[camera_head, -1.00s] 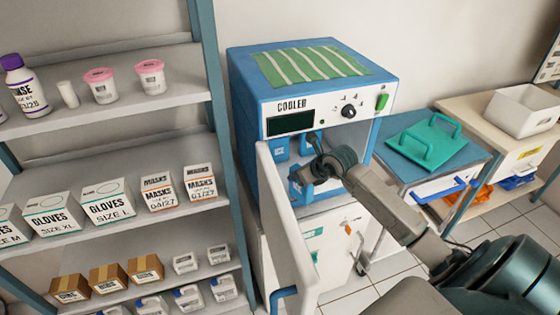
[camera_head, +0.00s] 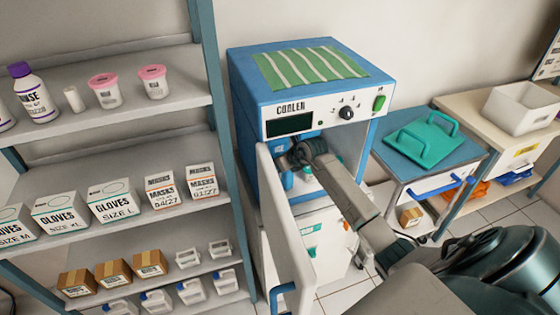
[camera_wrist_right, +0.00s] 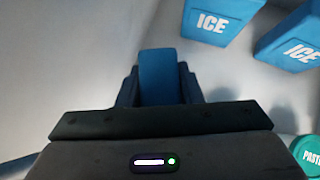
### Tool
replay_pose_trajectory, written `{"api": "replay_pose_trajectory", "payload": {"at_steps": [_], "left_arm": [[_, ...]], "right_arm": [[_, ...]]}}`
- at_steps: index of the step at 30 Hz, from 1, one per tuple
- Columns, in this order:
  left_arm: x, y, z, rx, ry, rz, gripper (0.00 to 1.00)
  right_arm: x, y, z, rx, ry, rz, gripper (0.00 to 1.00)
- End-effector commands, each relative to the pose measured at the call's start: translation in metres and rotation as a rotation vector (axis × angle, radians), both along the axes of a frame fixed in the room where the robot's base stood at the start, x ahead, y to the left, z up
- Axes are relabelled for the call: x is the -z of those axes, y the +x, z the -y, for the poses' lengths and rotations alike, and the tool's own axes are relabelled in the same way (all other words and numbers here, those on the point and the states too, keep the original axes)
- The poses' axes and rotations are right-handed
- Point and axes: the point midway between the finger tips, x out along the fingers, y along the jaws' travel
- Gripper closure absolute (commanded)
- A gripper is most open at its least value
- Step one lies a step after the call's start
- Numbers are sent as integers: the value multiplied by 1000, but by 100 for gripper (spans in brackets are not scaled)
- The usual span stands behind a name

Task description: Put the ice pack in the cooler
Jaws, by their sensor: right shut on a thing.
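The blue cooler (camera_head: 252,118) stands mid-picture in the head view with its white door (camera_head: 287,235) swung open toward me. My right gripper (camera_head: 303,152) reaches into the cooler's upper opening. In the right wrist view my right gripper (camera_wrist_right: 160,98) is shut on a blue ice pack (camera_wrist_right: 159,72), seen end-on between the fingers. Two other blue packs marked ICE, one at the top (camera_wrist_right: 211,22) and one at the right edge (camera_wrist_right: 293,40), stand apart from it inside the pale interior. The arm hides much of the opening in the head view. My left gripper is out of view.
A jar with a green lid (camera_wrist_right: 308,150) is close at the lower right of the wrist view. A striped green cloth (camera_head: 310,65) lies on the cooler. Stocked shelves (camera_head: 120,115) stand left; a cart with a teal tray (camera_head: 422,140) stands right.

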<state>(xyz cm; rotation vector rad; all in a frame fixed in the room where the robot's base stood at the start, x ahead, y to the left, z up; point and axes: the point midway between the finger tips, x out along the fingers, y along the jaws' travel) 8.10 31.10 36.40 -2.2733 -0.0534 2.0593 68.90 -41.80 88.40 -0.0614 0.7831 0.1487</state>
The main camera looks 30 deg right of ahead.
Motion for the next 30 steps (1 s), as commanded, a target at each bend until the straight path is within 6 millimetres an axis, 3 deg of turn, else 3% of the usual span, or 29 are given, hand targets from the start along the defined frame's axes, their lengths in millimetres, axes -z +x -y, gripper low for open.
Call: {"api": "replay_pose_trajectory", "payload": {"at_steps": [3, 4, 7, 20, 25, 30], "left_arm": [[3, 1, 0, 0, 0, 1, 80], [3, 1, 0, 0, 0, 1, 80], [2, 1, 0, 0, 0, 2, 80], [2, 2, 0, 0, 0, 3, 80], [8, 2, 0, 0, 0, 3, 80], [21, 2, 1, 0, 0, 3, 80]], "right_arm": [[3, 0, 0, 0, 0, 2, 100], [4, 0, 0, 0, 0, 0, 65], [3, 0, 0, 0, 0, 0, 46], [-3, -4, 1, 0, -1, 1, 46], [-22, -24, 4, -2, -5, 2, 46], [-17, -63, 11, -1, -7, -2, 46]]}}
